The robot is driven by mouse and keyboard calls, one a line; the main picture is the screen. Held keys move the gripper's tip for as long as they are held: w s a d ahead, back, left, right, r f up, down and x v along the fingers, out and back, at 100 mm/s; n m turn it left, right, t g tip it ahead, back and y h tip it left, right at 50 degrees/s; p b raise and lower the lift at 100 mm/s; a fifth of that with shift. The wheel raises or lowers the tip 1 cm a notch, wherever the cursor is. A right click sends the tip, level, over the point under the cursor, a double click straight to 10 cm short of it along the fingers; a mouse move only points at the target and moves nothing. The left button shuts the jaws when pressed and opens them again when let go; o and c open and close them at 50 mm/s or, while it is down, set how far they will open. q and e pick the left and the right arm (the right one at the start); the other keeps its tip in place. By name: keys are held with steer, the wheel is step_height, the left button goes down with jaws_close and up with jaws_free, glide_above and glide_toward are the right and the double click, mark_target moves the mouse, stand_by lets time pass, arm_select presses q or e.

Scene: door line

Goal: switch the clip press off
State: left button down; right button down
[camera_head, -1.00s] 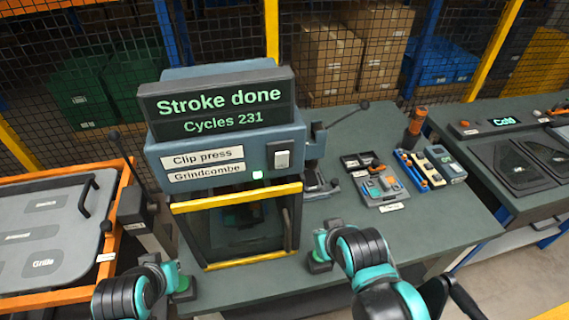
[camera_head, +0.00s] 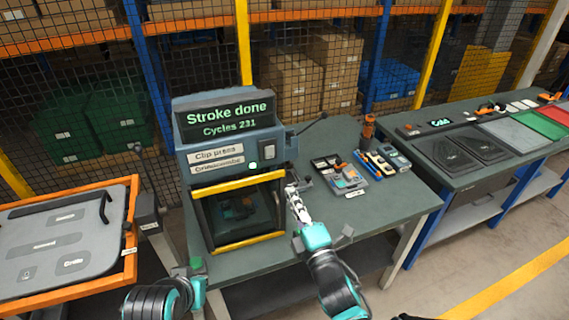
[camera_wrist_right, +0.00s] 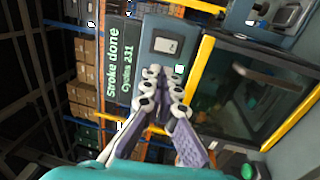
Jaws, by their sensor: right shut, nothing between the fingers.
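The clip press (camera_head: 231,146) is a blue-grey machine on the bench, its screen (camera_head: 226,117) reading "Stroke done, Cycles 231". A white rocker switch (camera_head: 266,147) is on its front at the right, also in the right wrist view (camera_wrist_right: 166,45). My right gripper (camera_head: 292,190) is shut and empty, in front of the press's right side, below and right of the switch. In the right wrist view its fingertips (camera_wrist_right: 164,76) point towards the switch panel, apart from the switch. My left arm shows at the bottom left, its fingers unseen.
A yellow-framed guard door (camera_head: 240,212) closes the press front. A black lever stands out at the press's right. A parts tray (camera_head: 342,178) and tools lie on the bench (camera_head: 385,205) to the right. An orange-framed rack (camera_head: 128,240) stands left.

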steer(key=shift+w, duration=0.15)
glide_toward(270, 149)
steer(key=x, duration=0.6)
steer(key=shift+w+f+b, duration=0.15)
steer(key=shift+f+b, duration=0.15)
steer(key=shift+w+r, duration=0.1)
steer(key=shift+w, duration=0.25)
steer(key=shift+a, duration=0.1)
steer(key=shift+w+a+r, duration=0.1)
steer(key=shift+w+r, duration=0.1)
steer(key=shift+w, duration=0.15)
steer(key=shift+s, duration=0.1)
